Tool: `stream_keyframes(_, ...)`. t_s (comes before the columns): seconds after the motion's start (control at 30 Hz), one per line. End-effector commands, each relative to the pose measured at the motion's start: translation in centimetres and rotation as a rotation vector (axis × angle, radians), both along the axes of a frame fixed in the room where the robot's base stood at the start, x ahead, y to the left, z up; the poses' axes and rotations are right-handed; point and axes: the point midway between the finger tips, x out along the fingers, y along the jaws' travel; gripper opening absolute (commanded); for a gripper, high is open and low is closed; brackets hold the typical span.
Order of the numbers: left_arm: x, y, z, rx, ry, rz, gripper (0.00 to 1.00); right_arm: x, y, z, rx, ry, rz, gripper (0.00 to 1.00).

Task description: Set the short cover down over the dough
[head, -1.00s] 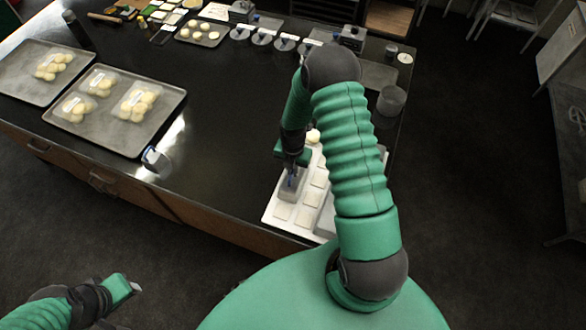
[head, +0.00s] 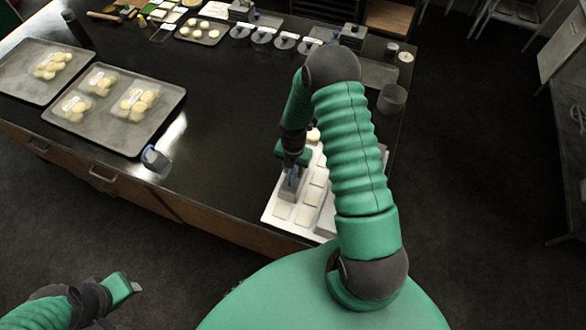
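The short cover (head: 290,191) is a small grey box-like piece with a blue handle, low over the left part of a white tray (head: 270,217). My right gripper (head: 292,168) points down at its top and appears shut on the handle; the fingertips are small and dark. I cannot tell whether the cover touches the tray. Pale square dough pieces (head: 283,211) lie in rows on the tray, with a round dough piece (head: 314,135) at its far end. My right arm hides much of the tray. My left gripper (head: 137,287) is over the floor, away from the counter; its opening is unclear.
The dark counter (head: 225,125) is clear left of the tray, except for a small metal item (head: 155,159) near its front edge. Two baking trays (head: 165,118) (head: 20,85) with bagged dough balls lie at the left. Several blue-handled round covers (head: 262,36) stand at the back.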

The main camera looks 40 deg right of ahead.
Motion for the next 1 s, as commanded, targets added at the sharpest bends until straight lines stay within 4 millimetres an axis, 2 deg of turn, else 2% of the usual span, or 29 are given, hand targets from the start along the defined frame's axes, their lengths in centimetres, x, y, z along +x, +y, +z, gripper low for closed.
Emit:
stream_keyframes(0.13, 0.0, 0.0, -0.1, 0.0, 0.0, 0.0, 0.36, 0.0, 0.0, 0.3, 0.0, -0.001, 0.0, 0.36)
stream_keyframes(0.27, 0.0, 0.0, -0.6, 0.0, 0.0, 0.0, 0.36, 0.2, -0.1, 2.1, -0.001, -0.004, -0.001, 0.36)
stream_keyframes(0.6, 0.0, 0.0, -2.1, 0.0, 0.0, 0.0, 0.36, 0.2, -0.2, 11.9, -0.004, -0.005, -0.002, 0.36)
stream_keyframes(0.73, 0.0, 0.0, -2.3, 0.0, 0.0, 0.0, 0.36, 0.2, -0.2, 14.8, -0.003, -0.004, -0.001, 0.36)
stream_keyframes(0.83, 0.0, 0.0, -2.4, 0.0, 0.0, 0.0, 0.36, 0.2, -0.1, 16.1, -0.001, 0.0, -0.001, 0.36)
stream_keyframes(1.0, 0.0, 0.0, -2.4, 0.0, 0.0, 0.0, 0.36, 0.2, -0.1, 16.7, 0.0, 0.001, 0.0, 0.36)
